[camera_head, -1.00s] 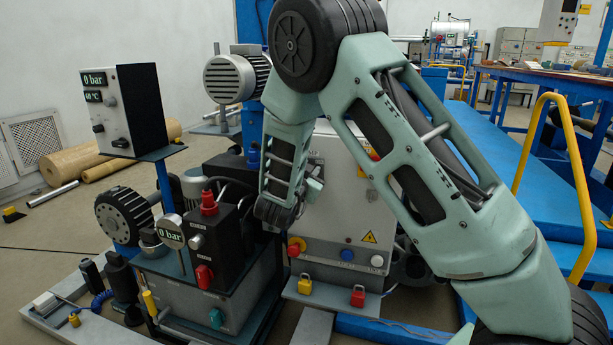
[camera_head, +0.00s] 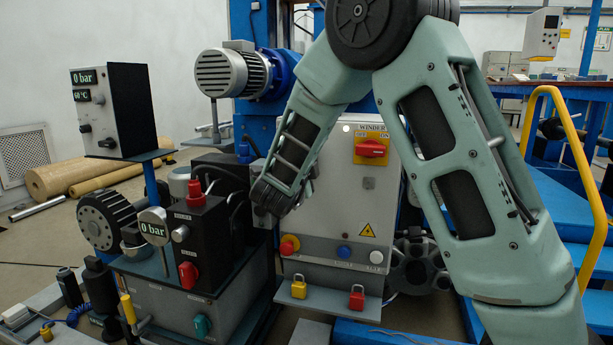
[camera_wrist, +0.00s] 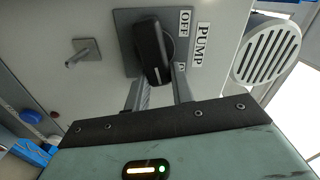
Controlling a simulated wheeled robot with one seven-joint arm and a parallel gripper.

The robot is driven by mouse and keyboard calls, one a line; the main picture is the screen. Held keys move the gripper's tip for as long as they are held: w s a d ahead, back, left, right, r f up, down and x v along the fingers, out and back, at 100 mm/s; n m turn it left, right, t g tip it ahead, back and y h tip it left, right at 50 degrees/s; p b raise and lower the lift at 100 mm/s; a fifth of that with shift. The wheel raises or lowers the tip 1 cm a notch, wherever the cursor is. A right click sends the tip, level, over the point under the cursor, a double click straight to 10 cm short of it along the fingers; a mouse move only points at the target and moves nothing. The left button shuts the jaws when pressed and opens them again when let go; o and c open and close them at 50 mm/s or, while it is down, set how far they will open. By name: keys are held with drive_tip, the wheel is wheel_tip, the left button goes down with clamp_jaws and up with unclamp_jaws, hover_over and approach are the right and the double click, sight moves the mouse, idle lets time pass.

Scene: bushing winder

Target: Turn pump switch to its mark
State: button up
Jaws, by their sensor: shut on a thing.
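The pump switch (camera_wrist: 152,50) is a black knob with a white line on a grey plate, beside OFF and PUMP labels, in the wrist view. My gripper (camera_wrist: 160,80) has one finger on each side of the knob and is shut on it. The white line points toward the bottom of the picture, slightly right. Part of the plate's lettering is hidden, and I cannot make out the mark. In the head view my gripper (camera_head: 266,196) is at the left side of the grey cabinet (camera_head: 325,215), and the pump switch is hidden there.
A red WINDER switch (camera_head: 371,149) is on the cabinet front. A black box with a red knob (camera_head: 188,275) and gauge (camera_head: 153,226) stands close left of my gripper. Yellow (camera_head: 299,287) and red (camera_head: 357,298) padlocks sit on the ledge below. A small metal lever (camera_wrist: 80,53) is near the switch.

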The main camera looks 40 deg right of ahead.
drive_tip(key=shift+s+f+m+b, duration=0.1)
drive_tip(key=shift+f+m+b, duration=0.3)
drive_tip(key=shift+m+b, duration=0.8)
drive_tip(key=o, duration=1)
drive_tip(key=shift+r, duration=0.1)
drive_tip(key=p+v, duration=0.4)
drive_tip(key=v, duration=1.3)
drive_tip(key=shift+s+a+p, duration=0.15)
drive_tip(key=shift+p, duration=0.25)
drive_tip(key=shift+a, duration=0.1)
